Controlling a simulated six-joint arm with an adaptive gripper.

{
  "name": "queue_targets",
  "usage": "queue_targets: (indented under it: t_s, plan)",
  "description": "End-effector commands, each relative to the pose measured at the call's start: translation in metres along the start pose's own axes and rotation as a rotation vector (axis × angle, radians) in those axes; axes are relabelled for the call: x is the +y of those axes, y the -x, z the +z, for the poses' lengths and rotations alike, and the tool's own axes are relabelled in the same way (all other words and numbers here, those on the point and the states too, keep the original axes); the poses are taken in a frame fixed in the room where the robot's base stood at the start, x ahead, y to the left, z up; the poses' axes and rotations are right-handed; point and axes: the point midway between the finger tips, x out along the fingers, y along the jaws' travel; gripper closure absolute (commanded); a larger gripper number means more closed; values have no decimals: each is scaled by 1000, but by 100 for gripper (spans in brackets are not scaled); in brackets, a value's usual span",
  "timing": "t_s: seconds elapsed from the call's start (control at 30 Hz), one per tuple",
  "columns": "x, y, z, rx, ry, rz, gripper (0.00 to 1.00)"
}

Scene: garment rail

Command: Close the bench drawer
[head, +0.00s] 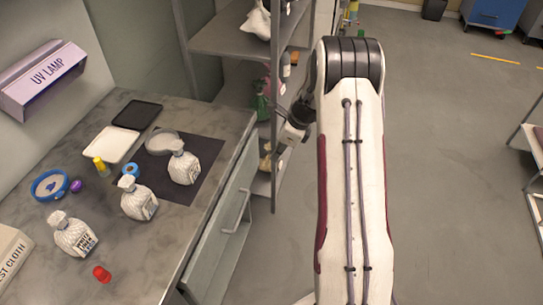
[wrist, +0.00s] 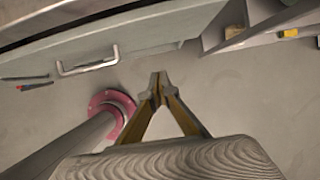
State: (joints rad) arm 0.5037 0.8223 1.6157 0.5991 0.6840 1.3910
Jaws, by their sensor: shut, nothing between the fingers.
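The bench drawer (head: 218,256) has a grey front with a pale bar handle (head: 237,212), on the right side of the bench (head: 150,270). Its front appears to stand a little out from under the bench top; how far is hard to tell. In the wrist view the drawer front (wrist: 150,32) runs across the top, with its handle (wrist: 88,64) at upper left. My gripper (wrist: 157,84) is shut and empty, below and right of the handle and apart from it in the picture.
White patterned bottles (head: 184,165), a dark mat (head: 206,174), trays (head: 110,143) and a red cap (head: 102,274) are on the bench. A metal shelf rack (head: 228,42) stands past the bench's far end, close to my gripper. Open floor (head: 440,150) lies to the right.

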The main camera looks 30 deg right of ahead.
Motion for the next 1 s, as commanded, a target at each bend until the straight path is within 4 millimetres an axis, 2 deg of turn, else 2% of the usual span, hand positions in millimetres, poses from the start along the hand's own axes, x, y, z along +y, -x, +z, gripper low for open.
queue_targets:
  t_s: [0.17,0.27,0.37,0.5,0.7,0.9,1.0]
  plan:
    - [5,-17,-20,11,-31,28,100]
    - [15,-34,-40,23,-59,63,100]
    - [30,-57,-69,56,-74,110,100]
    - [43,-93,-124,140,-58,120,100]
    - [44,-132,-195,258,20,57,100]
    - [39,-159,-243,334,121,-24,100]
    - [34,-170,-259,358,177,-70,100]
